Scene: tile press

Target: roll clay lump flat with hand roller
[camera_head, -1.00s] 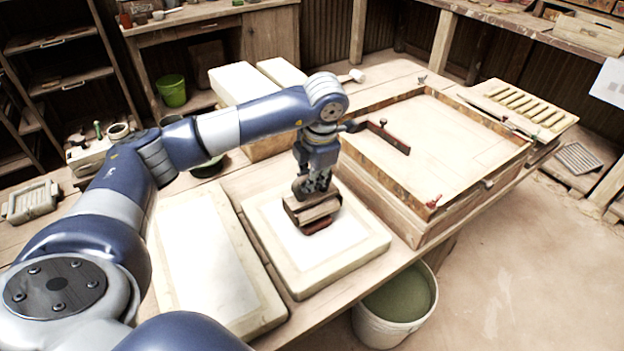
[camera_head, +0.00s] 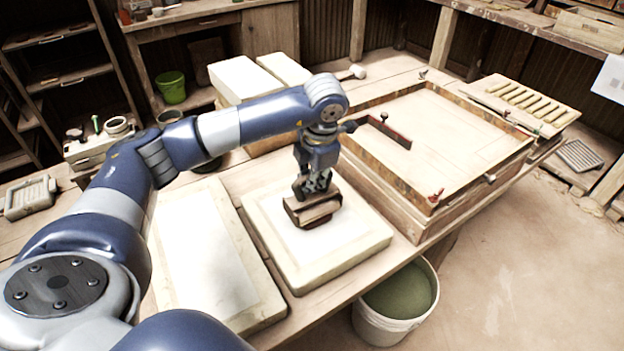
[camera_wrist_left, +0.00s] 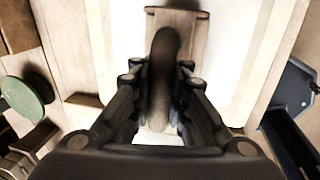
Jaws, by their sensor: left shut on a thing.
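My left gripper (camera_head: 315,186) points down over the right-hand pale slab (camera_head: 345,262) and is shut on the hand roller (camera_head: 314,211), a wooden tool. In the left wrist view the roller's rounded dark handle (camera_wrist_left: 161,80) lies between the fingers, with its wooden body (camera_wrist_left: 183,22) beyond. The roller is over the white middle of the slab. A dark reddish edge shows along its underside; I cannot tell whether this is clay or part of the tool. No separate clay lump is visible. My right gripper is not in view.
A second pale slab (camera_head: 262,312) lies to the left. A large wooden frame (camera_head: 405,219) with a red-edged bar (camera_head: 392,134) stands to the right. Pale blocks (camera_head: 232,78) are behind the arm. A bucket (camera_head: 392,322) stands below the table's front edge.

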